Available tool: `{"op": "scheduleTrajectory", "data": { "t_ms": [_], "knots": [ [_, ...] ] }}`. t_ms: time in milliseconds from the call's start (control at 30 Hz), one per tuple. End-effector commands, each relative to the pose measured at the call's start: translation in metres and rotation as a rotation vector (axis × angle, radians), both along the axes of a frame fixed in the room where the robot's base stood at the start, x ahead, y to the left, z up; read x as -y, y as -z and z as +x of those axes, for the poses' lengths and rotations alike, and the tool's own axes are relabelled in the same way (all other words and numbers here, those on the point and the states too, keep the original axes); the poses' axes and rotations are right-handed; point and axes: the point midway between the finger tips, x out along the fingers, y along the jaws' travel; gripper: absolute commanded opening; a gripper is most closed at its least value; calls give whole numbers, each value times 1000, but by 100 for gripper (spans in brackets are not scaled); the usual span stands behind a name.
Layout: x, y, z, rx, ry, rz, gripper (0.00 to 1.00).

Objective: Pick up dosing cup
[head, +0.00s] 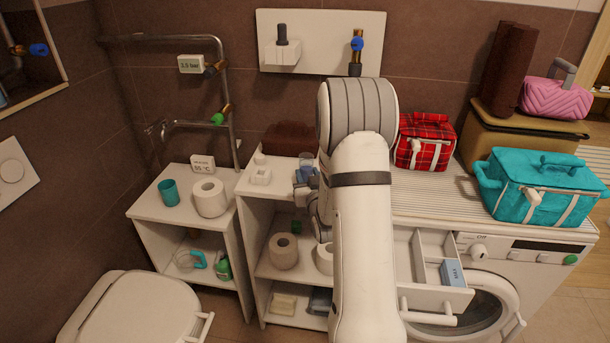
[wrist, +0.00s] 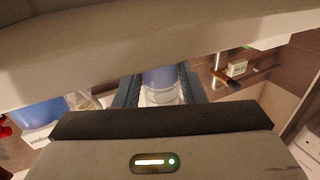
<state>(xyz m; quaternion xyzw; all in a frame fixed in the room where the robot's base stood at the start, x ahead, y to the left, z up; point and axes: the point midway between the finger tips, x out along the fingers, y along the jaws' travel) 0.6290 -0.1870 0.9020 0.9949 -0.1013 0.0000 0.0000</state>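A small clear, bluish cup (head: 308,159), which I take to be the dosing cup, is at the back of the middle white cabinet's top in the head view. In the wrist view a blue and white cylinder (wrist: 160,84) stands between my two dark fingers. My gripper (head: 305,177) is at the cup, partly hidden by my own white arm. In the wrist view my gripper (wrist: 160,88) has one finger on each side, close against the cylinder. Whether they press on it I cannot tell. The cup's base is not clearly seen.
A small white block (head: 261,177) sits left of the cup. A teal cup (head: 168,192) and paper roll (head: 210,198) stand on the left cabinet. A drawer (head: 430,292) stands open at right, holding a blue MAX piece (head: 452,272). Bags crowd the right top.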

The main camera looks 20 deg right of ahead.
Motion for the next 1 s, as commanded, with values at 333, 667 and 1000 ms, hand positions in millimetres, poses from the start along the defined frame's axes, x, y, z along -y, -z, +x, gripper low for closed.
{"op": "scheduleTrajectory", "data": {
  "t_ms": [333, 667, 1000],
  "knots": [
    [-1, 0, 0, 1, -1, 0, 12],
    [-1, -4, 0, 1, -1, 0, 12],
    [-1, -29, 0, 4, -2, -1, 12]
  ]
}}
